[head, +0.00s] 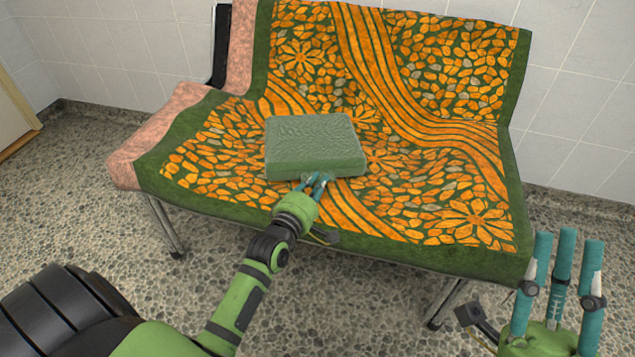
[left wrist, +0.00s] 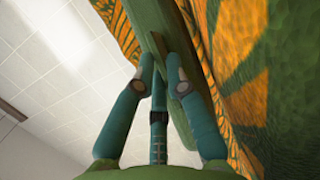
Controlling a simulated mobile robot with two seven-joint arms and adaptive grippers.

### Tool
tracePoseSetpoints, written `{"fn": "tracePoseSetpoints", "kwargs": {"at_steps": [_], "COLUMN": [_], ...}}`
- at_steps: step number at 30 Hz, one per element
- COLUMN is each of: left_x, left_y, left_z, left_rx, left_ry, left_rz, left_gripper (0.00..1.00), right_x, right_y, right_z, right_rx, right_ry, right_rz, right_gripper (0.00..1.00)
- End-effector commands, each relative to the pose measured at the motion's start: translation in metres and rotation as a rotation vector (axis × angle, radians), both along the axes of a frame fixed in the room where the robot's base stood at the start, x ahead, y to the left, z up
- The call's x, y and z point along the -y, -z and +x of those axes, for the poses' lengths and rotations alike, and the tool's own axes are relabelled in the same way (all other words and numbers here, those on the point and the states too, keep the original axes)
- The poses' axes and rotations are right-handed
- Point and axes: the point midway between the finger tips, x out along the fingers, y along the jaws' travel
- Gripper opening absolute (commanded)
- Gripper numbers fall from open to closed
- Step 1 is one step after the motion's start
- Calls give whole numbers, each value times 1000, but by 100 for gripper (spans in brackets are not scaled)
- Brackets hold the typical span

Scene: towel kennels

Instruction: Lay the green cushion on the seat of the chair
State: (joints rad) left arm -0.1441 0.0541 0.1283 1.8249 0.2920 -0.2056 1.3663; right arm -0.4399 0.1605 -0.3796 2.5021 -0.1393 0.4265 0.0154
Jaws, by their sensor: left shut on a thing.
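The green cushion (head: 315,145) is a thick, flat block at the middle of the chair's seat (head: 430,200) in the head view. It lies roughly level over the patterned cloth; I cannot tell whether its underside fully touches the seat. My left gripper (head: 313,184) is shut on the cushion's near edge. In the left wrist view, the fingers of my left gripper (left wrist: 160,75) close on the cushion (left wrist: 150,30), seen edge-on beside the orange cloth. My right gripper (head: 567,243) is empty, its fingers apart, in front of the chair's right end.
The chair is wide, with a backrest (head: 440,60) under an orange and green cloth and pink upholstery (head: 125,155) bare at the left. White tiled walls (head: 120,45) stand behind. The pebbled floor (head: 90,220) is clear in front. The seat right of the cushion is free.

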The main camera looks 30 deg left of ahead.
Motion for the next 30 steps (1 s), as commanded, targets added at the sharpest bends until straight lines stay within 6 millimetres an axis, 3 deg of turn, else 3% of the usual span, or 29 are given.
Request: {"fn": "tracePoseSetpoints", "kwargs": {"at_steps": [8, 9, 10, 11, 22, 26, 30], "left_x": [1, 1, 1, 1, 1, 3, 4], "left_y": [7, 7, 7, 8, 12, 9, 4], "left_z": [-1, -1, -1, -2, -7, -24, -54], "left_rx": [-16, -17, -17, -18, -29, -25, -19], "left_ry": [2, 2, 2, 2, 3, 3, 3], "left_rz": [9, 9, 10, 10, 8, 6, 4], "left_gripper": [0, 26, 38, 42, 42, 42, 42], "right_x": [0, 0, 0, 0, 0, 0, 0], "right_y": [0, 0, 0, 0, 1, 1, 0], "right_z": [-1, -1, -1, -1, -1, 0, -1], "right_rx": [5, 5, 5, 4, 3, 3, 3], "right_ry": [0, 0, 0, 0, 0, 0, 0], "right_rz": [2, 2, 2, 1, 1, 1, 1], "right_gripper": [27, 27, 27, 27, 27, 27, 27]}}
